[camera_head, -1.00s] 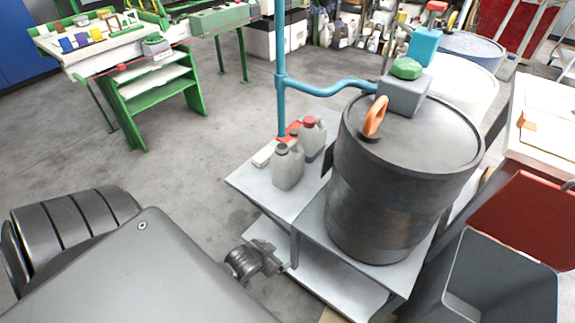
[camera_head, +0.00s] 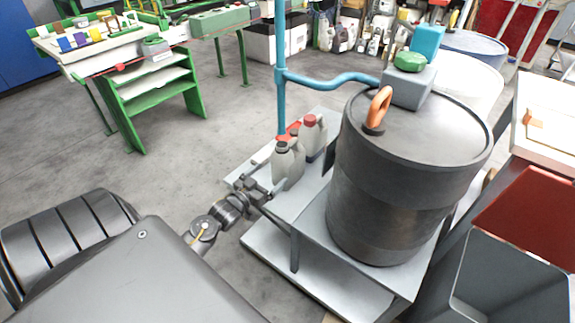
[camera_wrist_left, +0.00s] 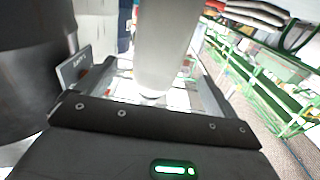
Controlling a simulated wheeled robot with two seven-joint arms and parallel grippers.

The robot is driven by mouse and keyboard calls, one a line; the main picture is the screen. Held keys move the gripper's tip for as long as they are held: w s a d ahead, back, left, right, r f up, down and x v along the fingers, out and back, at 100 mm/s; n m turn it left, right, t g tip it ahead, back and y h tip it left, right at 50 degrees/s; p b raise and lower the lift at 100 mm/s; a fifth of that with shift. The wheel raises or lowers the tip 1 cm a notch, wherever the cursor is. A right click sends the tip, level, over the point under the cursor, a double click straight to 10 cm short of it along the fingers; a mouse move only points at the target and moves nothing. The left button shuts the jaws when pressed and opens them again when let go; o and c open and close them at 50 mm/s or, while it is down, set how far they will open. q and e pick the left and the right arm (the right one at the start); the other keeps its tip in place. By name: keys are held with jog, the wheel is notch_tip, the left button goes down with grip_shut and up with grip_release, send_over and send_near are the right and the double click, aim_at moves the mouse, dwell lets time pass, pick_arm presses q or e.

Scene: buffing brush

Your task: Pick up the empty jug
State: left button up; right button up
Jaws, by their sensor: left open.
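Two pale grey jugs stand upright on a grey metal shelf (camera_head: 318,205) beside the dark drum. The nearer jug (camera_head: 288,164) is closest to my left gripper; the farther jug (camera_head: 313,138) has a red cap. I cannot tell from the frames which jug is empty. My left gripper (camera_head: 264,184) is open at the near left side of the nearer jug. In the left wrist view a pale jug body (camera_wrist_left: 164,45) rises between the two open fingers (camera_wrist_left: 160,80); contact cannot be made out. My right gripper is not in view.
A small sign (camera_wrist_left: 73,68) is near the drum. Open floor (camera_head: 200,165) lies to the left.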

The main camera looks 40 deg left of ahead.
aim_at(276, 169)
pick_arm(q)
jog(key=w, duration=0.4)
jog(key=w+b, duration=0.1)
jog(key=w, duration=0.3)
jog(key=shift+w, duration=0.65)
jog(key=c, duration=1.1)
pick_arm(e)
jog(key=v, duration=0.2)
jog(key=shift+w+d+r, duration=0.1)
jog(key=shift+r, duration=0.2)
